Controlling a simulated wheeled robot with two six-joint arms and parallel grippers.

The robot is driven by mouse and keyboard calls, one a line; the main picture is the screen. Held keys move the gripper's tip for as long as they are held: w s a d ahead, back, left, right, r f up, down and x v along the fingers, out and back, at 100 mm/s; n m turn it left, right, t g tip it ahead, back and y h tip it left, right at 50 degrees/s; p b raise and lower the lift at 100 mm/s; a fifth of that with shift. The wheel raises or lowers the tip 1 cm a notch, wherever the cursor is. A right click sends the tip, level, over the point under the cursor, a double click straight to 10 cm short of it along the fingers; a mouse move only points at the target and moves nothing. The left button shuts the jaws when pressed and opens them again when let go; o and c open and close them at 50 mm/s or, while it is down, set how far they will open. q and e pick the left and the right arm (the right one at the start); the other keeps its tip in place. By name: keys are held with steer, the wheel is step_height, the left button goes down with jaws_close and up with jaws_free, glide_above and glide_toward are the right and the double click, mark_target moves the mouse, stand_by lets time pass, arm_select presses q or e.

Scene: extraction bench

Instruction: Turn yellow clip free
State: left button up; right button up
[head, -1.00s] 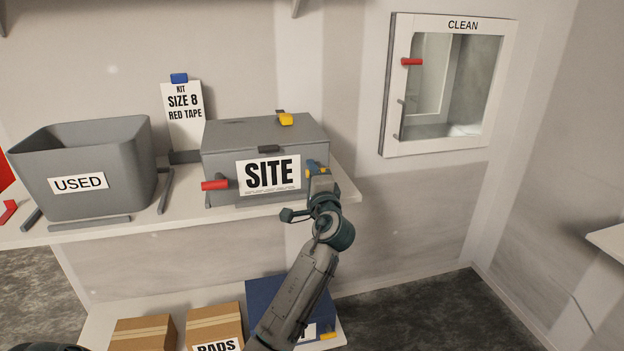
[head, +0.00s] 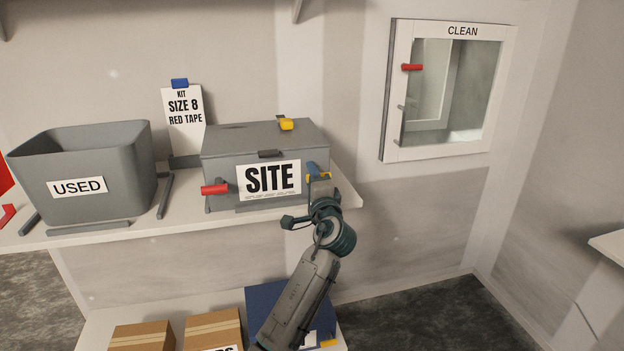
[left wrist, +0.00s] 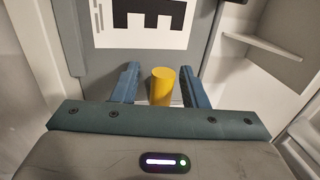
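The grey SITE box (head: 225,180) stands on the shelf with its lid down. A yellow clip (left wrist: 162,86) shows as an upright cylinder at the box's front right, below the white label (head: 268,180). My left gripper (head: 318,174) is at that corner. In the left wrist view its two blue fingers (left wrist: 157,88) are open, one on each side of the yellow clip, with a gap visible on both sides. In the head view the gripper hides part of the clip. A red clip (head: 214,189) sticks out at the box's front left. My right gripper is not in view.
A yellow tab (head: 286,124) is on the box lid. The USED bin (head: 110,150) and a kit card (head: 184,130) stand to the left. The shelf edge (head: 345,197) ends just right of my gripper. A CLEAN cabinet (head: 398,150) hangs on the wall, right.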

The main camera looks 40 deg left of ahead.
arm_select(q)
steer(key=shift+d, duration=0.1)
steer(key=b+v, duration=0.2)
steer(key=v, duration=0.8)
steer(key=shift+s+d, duration=0.2)
steer(key=shift+s, duration=0.1)
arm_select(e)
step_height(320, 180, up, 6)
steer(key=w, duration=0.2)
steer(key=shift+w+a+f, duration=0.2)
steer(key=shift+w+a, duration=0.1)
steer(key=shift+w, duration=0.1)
arm_select(q)
steer(key=shift+f, duration=0.1)
